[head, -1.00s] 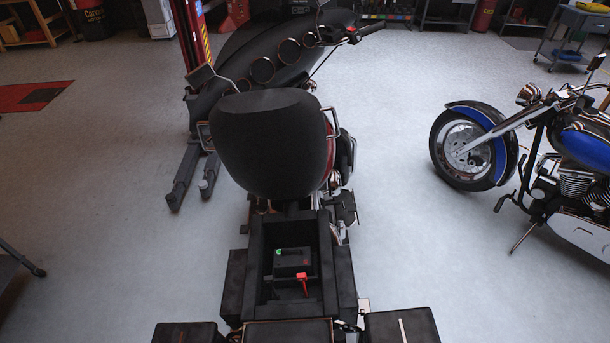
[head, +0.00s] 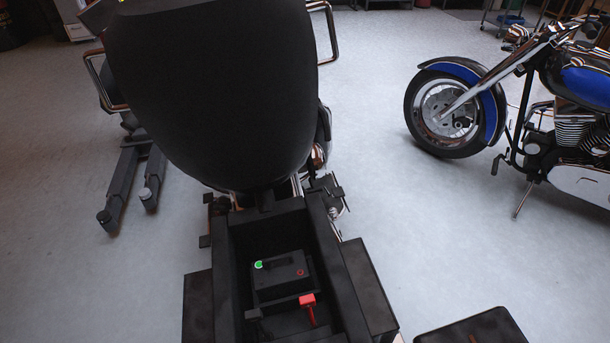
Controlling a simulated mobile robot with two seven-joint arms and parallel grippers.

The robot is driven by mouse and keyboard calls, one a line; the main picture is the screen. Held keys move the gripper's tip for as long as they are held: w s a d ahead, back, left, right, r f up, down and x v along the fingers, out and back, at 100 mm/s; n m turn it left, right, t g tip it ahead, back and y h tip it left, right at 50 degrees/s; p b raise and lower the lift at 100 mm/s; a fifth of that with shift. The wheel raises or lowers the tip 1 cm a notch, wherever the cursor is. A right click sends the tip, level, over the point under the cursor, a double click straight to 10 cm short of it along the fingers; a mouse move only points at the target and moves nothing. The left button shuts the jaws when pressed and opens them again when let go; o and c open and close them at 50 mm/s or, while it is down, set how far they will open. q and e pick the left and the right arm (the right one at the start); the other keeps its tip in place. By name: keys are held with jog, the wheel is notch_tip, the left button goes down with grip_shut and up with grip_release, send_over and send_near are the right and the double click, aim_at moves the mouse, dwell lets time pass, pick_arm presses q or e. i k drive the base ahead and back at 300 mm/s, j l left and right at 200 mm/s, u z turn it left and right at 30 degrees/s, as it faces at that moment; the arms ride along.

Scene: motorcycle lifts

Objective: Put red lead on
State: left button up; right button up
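The red lead (head: 308,309) has a red clamp-like end and lies in the open black compartment (head: 327,246) behind the motorcycle seat. A black battery (head: 280,277) sits in the same compartment. It has a green piece (head: 259,265) at its left top corner and a red ring-shaped terminal (head: 300,273) at its right. The red lead is apart from the red terminal, in front of the battery. A small dark piece (head: 253,314) lies left of the lead; I cannot tell what it is. Neither of my grippers is in view.
The tall black seat back (head: 215,90) rises just beyond the compartment. A blue and chrome motorcycle (head: 470,110) stands at the right. Dark boxes (head: 370,288) flank the compartment. The grey floor between the two motorcycles is clear.

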aim_at(307, 302)
jog(key=i+l+u, duration=0.95)
jog(key=l, duration=0.25)
jog(key=i+l+u, duration=0.25)
jog(key=l+u, duration=0.25)
jog(key=l, duration=0.25)
jog(key=i+l+u, duration=0.1)
jog(key=l+u, duration=0.15)
jog(key=l, duration=0.2)
jog(key=k+l+u, duration=0.3)
jog(key=k+l, duration=0.25)
jog(key=j+u, duration=0.35)
jog(key=u, duration=0.15)
jog(key=i+j+u, duration=0.1)
jog(key=j+u, duration=0.2)
jog(key=u, duration=0.15)
